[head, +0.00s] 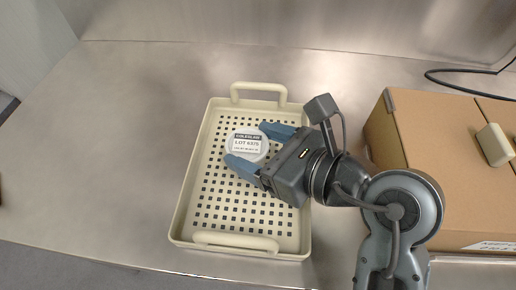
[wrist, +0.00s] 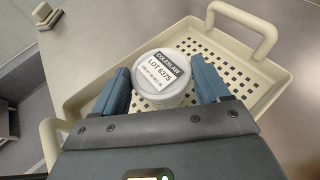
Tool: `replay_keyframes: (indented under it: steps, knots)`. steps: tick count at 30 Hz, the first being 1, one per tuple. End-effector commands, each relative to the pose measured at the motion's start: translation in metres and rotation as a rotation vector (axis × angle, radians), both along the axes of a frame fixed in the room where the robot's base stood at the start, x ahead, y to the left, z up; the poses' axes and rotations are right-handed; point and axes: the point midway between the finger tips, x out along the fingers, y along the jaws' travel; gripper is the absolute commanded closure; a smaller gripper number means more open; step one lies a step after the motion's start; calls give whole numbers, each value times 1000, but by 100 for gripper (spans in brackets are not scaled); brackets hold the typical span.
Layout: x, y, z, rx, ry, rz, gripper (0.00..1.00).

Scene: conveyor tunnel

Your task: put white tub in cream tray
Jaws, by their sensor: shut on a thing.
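The white tub (head: 246,145) is round, with a label reading coleslaw and LOT 6375 on its top. It is upright, inside the outline of the cream tray (head: 205,228) in the head view. My gripper (head: 254,146) is shut on the tub, with one blue finger on each side. In the wrist view the tub (wrist: 160,78) sits between the blue fingers (wrist: 160,88). The tray's perforated floor and rim (wrist: 272,100) show behind it. I cannot tell whether the tub touches the tray floor.
A cardboard box (head: 440,130) stands right of the tray, close to my arm, with a cream block (head: 494,145) on it. A black cable (head: 460,84) lies behind the box. The steel table (head: 110,150) is clear left of the tray.

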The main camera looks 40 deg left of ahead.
Motion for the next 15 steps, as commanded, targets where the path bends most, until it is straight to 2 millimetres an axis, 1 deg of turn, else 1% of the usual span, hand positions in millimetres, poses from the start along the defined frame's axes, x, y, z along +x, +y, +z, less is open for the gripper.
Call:
replay_keyframes:
  steps: [1,3,11,15]
  knots:
    - [-1,0,-9,-2,5,0,80]
    - [0,0,-15,0,3,0,80]
    - [0,0,-16,1,0,0,80]
    - [0,0,-20,1,1,0,80]
